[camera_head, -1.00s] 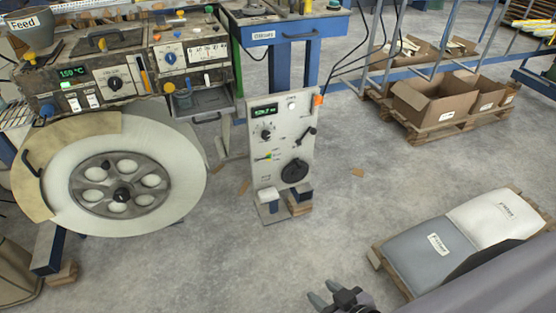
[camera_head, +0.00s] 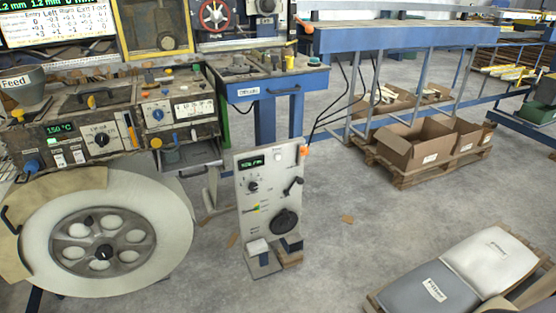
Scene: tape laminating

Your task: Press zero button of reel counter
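The reel counter looks to be the upright light-grey panel (camera_head: 268,190) that stands on the floor near the middle of the head view. It has a small green-lit display (camera_head: 251,162) at its top left, a knob below it, a black lever and a large black dial (camera_head: 285,222). A small light button-like spot sits near its top right, and an orange piece sits at its top right corner. The labels are too small to read, so I cannot tell which control is the zero button. Neither of my grippers is in view.
A machine with a large white reel (camera_head: 170,240) stands at the left. A blue table (camera_head: 268,85) is behind the panel. Cardboard boxes (camera_head: 415,145) lie on a pallet at the right, and sacks (camera_head: 490,255) lie at the lower right.

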